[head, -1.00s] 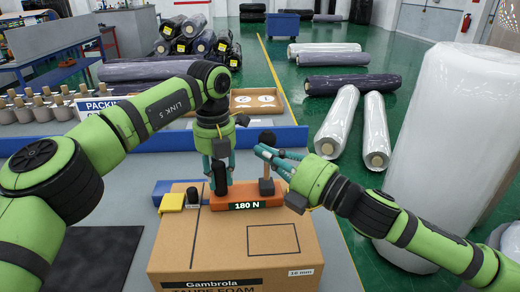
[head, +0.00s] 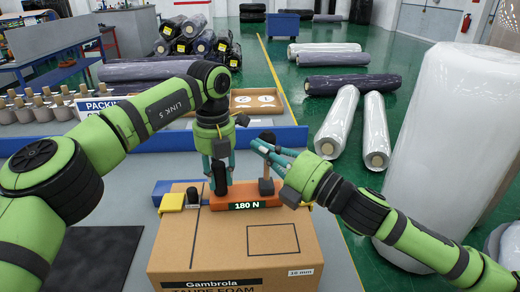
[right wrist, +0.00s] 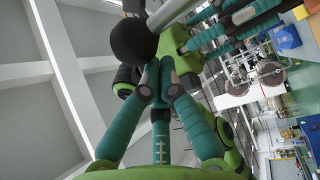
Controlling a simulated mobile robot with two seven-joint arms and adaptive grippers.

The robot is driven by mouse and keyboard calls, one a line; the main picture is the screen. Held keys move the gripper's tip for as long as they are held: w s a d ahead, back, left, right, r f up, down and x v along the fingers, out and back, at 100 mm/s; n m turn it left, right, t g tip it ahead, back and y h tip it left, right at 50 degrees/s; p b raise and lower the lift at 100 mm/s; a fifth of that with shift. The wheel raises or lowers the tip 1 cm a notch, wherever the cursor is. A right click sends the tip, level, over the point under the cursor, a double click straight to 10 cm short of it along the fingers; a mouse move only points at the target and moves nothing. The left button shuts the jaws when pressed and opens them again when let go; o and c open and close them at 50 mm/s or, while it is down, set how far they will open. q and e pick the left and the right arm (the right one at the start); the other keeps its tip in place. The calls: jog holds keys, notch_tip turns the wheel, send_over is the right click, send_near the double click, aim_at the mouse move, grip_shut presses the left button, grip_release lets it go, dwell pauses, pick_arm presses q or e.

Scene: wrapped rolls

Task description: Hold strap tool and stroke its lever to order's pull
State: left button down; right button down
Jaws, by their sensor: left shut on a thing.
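The strap tool (head: 245,205) is orange with a display reading 180 N and sits on top of a cardboard box (head: 235,245). My left gripper (head: 221,180) points down and is shut on the tool's grip at its left end. The tool's lever (head: 266,186) stands roughly upright at the right end, with a dark round knob (head: 266,137) on top. My right gripper (head: 257,147) crosses the lever just below the knob, with its fingers close together. The right wrist view shows the knob (right wrist: 132,40) close to the fingertips; whether they touch the lever is unclear.
The box also carries a yellow block (head: 172,202) and a small black piece (head: 193,195). A blue raised edge (head: 150,143) runs behind. A tall wrapped roll (head: 435,150) stands close at right. Several wrapped rolls lie on the green floor. A dark mat (head: 95,260) lies left.

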jog(key=shift+d+m, duration=0.3)
jog(key=shift+d, duration=0.1)
pick_arm(q)
jog(key=shift+r, duration=0.1)
pick_arm(e)
jog(key=d+f+m+t, duration=0.2)
jog(key=d+m, duration=0.1)
jog(key=d, duration=0.4)
jog(key=shift+w+d+f+t+y, duration=0.15)
jog(key=shift+f+t+y, duration=0.15)
jog(key=shift+t, duration=0.1)
pick_arm(q)
jog(key=shift+s, duration=0.1)
dwell(0.6)
pick_arm(e)
jog(key=a+f+v, duration=0.1)
jog(key=v, duration=0.8)
jog(key=shift+s+d+f, duration=0.15)
jog(key=shift+s+f, duration=0.15)
jog(key=shift+s, duration=0.1)
dwell(1.4)
